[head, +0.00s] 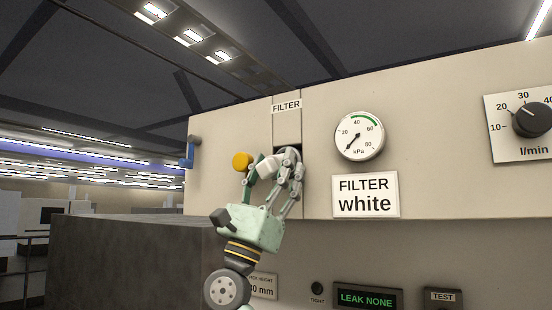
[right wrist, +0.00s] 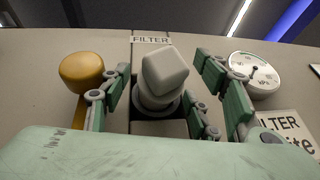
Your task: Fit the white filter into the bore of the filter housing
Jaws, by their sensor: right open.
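The white filter (right wrist: 165,72), with a blocky grip end, stands out in front of the recess under the FILTER label; it also shows in the head view (head: 266,166). My left gripper is out of view.
An orange knob (right wrist: 83,72) sits close left of my right gripper. A pressure gauge (head: 359,136) and a "FILTER white" sign (head: 365,194) are on the panel to the right. A "LEAK NONE" display (head: 368,298) is below.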

